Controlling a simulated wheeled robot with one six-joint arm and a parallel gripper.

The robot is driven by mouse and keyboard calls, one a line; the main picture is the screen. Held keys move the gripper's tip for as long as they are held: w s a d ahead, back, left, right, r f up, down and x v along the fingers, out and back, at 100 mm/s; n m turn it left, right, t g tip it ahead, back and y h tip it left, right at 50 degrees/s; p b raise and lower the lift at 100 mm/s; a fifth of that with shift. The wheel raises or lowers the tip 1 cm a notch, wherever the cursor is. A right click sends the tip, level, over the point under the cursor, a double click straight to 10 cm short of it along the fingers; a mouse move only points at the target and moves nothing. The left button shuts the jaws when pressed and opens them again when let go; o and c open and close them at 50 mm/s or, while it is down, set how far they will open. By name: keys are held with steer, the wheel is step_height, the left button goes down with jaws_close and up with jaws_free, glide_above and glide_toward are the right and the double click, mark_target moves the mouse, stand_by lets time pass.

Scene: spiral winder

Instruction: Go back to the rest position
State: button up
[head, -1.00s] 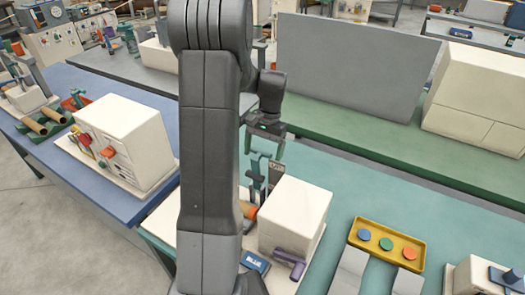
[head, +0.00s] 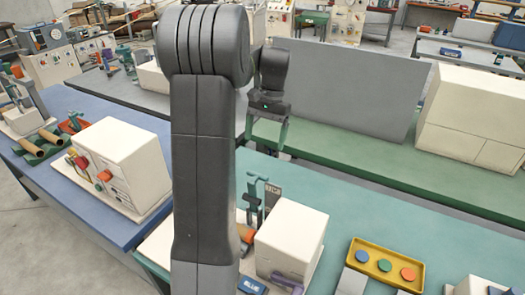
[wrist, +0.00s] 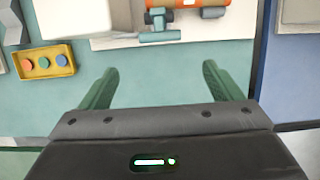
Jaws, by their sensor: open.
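My gripper (head: 266,130) hangs from my raised arm above the teal table (head: 353,215) in the head view. Its two green fingers are spread apart with nothing between them. In the wrist view my gripper (wrist: 160,88) is also open, over bare teal tabletop. The spiral winder machine, a white box (head: 290,240) with a teal upright stand (head: 258,195) beside it, is below my gripper and apart from it. My arm hides part of the machine's left side.
A yellow tray (head: 350,262) with blue, green and orange discs lies to the right of the machine. A blue block marked BLUE (head: 252,286) is at the front. A blue table (head: 85,210) with another white machine is at left. A grey panel (head: 345,85) stands behind.

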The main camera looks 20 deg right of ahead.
mark_target(259, 175)
steer(key=shift+d+r, duration=0.1)
steer(key=shift+r, duration=0.4)
steer(key=shift+f, duration=0.1)
steer(key=b+x, duration=0.1)
steer(key=x, duration=1.2)
steer(key=shift+f, duration=0.3)
steer(key=shift+s+r, duration=0.1)
steer(key=shift+s, duration=0.05)
